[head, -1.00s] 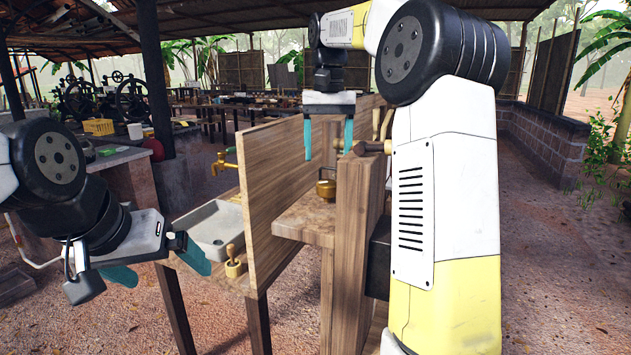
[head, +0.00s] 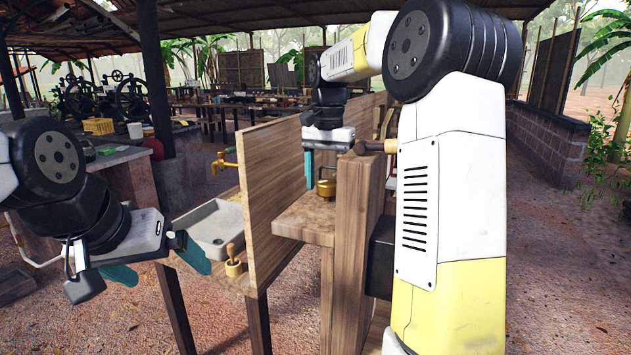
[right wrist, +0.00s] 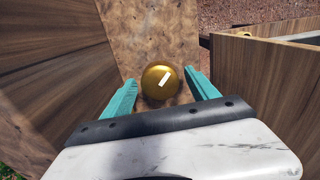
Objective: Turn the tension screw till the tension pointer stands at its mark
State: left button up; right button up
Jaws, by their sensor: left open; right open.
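The tension screw is likely the round brass knob with a white line on top (right wrist: 161,82), seen from above in the right wrist view. In the head view it is the brass piece (head: 327,188) on the small wooden shelf. My right gripper (right wrist: 160,94) is open, with one teal finger on each side of the knob; whether they touch it is unclear. In the head view my right gripper (head: 315,172) is low over the shelf, partly hidden by the wooden post. My left gripper (head: 160,260) is open and empty at the left. I cannot make out a tension pointer or its mark.
A tall wooden board (head: 270,190) stands left of the shelf, and a thick wooden post (head: 352,240) stands right of it.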

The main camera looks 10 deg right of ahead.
jog(key=c, duration=1.4)
jog(key=shift+o, duration=0.2)
jog(key=shift+n, duration=0.4)
jog(key=n, duration=0.5)
jog(key=shift+n, duration=0.3)
jog(key=n, duration=0.5)
jog(key=shift+n, duration=0.4)
jog(key=shift+n, duration=0.3)
jog(key=o, duration=1.4)
jog(key=shift+c, duration=0.2)
